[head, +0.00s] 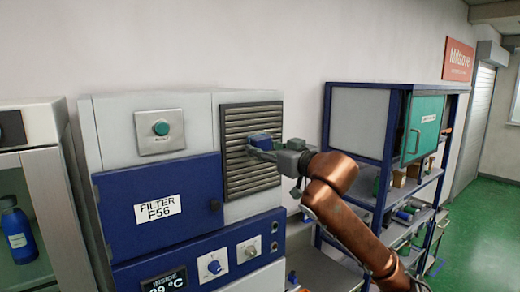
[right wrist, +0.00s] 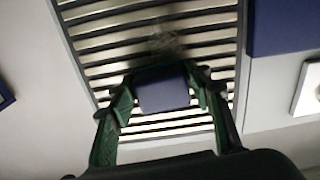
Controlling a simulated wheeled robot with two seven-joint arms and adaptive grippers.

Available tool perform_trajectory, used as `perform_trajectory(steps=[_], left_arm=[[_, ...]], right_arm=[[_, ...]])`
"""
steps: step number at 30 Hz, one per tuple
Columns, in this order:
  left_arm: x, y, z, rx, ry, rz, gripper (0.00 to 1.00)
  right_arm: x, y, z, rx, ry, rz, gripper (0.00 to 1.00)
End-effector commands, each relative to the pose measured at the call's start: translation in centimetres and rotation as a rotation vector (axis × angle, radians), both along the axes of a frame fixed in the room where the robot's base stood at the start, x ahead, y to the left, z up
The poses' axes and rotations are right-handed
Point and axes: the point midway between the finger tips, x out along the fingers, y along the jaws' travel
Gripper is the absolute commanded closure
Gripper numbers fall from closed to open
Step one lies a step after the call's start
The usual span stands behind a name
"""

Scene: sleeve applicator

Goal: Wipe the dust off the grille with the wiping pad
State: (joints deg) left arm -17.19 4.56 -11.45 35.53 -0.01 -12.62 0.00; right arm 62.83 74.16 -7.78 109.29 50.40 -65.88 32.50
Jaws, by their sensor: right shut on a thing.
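The grille (head: 238,123) is a dark slatted panel on the upper right front of the grey and blue machine. My right gripper (head: 262,147) is in front of the middle of the grille, shut on the blue wiping pad (head: 260,138). In the right wrist view the pad (right wrist: 163,93) sits between the two fingers, over the slats of the grille (right wrist: 110,30). A faint greyish smudge, looking like dust (right wrist: 165,42), shows on the slats just beyond the pad. I cannot tell if the pad touches the slats. My left gripper is not in view.
The machine's blue door (head: 160,205) marked FILTER F56 is left of the grille, with a control panel (head: 200,262) below. A green button box (head: 160,130) is above the door. A blue-framed shelf (head: 385,100) stands to the right. Green floor (head: 480,220) is open at far right.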

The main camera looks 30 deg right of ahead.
Motion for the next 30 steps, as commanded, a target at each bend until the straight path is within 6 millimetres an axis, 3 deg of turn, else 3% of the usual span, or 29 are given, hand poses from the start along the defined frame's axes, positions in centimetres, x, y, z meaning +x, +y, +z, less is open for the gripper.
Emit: perform_trajectory(steps=[30], left_arm=[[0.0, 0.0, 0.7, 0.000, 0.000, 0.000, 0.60]], right_arm=[[0.4, -6.7, -0.2, 0.002, 0.005, -0.002, 0.74]])
